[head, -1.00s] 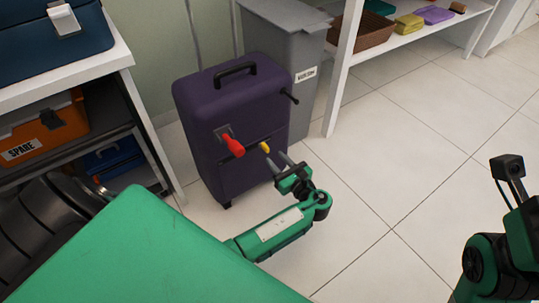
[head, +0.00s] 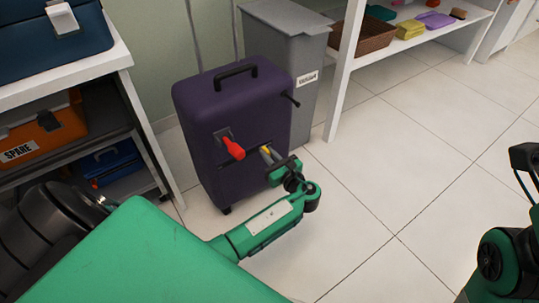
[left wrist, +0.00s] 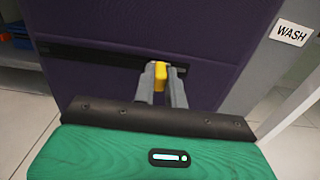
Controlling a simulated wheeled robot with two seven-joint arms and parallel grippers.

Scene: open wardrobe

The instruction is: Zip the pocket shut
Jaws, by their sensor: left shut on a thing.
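A dark purple suitcase (head: 230,104) stands upright on the floor. Its front has a dark zip line (left wrist: 95,54) across it, the pocket's opening. A yellow zip pull (left wrist: 160,70) sits near the right end of that line; it shows small in the head view (head: 266,149). My left gripper (head: 268,154) is at the suitcase front. In the left wrist view its two grey fingers (left wrist: 160,82) are shut on the yellow pull, one on each side. My right arm shows at the right edge of the head view, its fingers out of frame.
A red handle (head: 233,148) juts from the suitcase front, left of the pull. A black peg (head: 292,99) sticks out at its right side. A grey bin (head: 291,50) stands behind. Shelves (head: 125,58) stand at left; floor (head: 400,180) at right is clear.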

